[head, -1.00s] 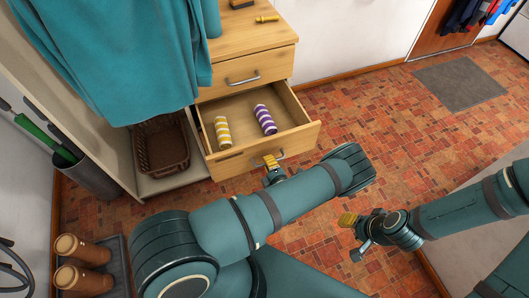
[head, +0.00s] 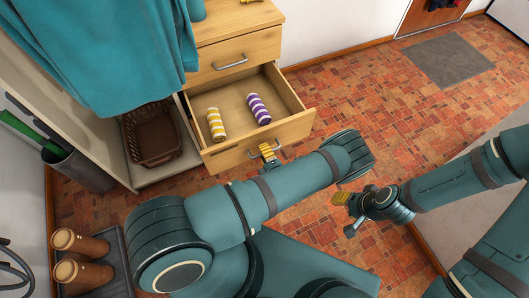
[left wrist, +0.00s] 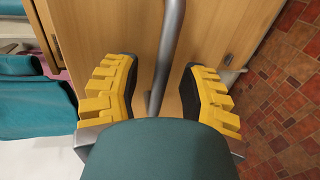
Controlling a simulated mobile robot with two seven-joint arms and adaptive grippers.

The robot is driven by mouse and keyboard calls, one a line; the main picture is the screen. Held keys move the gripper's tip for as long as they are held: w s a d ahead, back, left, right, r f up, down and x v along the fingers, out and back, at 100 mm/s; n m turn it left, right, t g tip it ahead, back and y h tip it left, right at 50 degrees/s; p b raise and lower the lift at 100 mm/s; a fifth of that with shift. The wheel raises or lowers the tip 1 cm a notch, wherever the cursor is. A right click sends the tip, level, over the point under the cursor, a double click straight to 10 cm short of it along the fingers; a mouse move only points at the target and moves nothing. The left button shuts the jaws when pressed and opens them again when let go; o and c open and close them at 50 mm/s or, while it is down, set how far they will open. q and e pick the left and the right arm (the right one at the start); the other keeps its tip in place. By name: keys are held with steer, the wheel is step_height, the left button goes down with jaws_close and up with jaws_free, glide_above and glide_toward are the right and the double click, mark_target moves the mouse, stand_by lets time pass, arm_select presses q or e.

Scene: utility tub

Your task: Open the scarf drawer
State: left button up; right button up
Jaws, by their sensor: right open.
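The scarf drawer (head: 255,147) is the lower drawer of the wooden dresser and stands well out. A yellow-and-white striped roll (head: 216,124) and a purple-and-white one (head: 259,108) lie inside it. Its grey bar handle (head: 280,147) is partly hidden by my left gripper (head: 267,153). In the left wrist view, the handle (left wrist: 170,45) passes between the yellow fingers of my left gripper (left wrist: 160,92), with gaps on both sides. My right gripper (head: 341,198) is empty, above the floor right of the drawer.
A closed upper drawer (head: 232,62) is above. A teal garment (head: 95,50) hangs at the left, over a brown basket (head: 152,135). Brown boots (head: 80,258) stand at lower left. The tiled floor (head: 370,95) right of the drawer is clear, with a grey mat (head: 445,60) beyond.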

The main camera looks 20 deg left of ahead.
arm_select(q)
steer(key=v, duration=0.7)
steer(key=shift+s+d, duration=0.15)
steer(key=shift+s, duration=0.05)
stand_by(0.5)
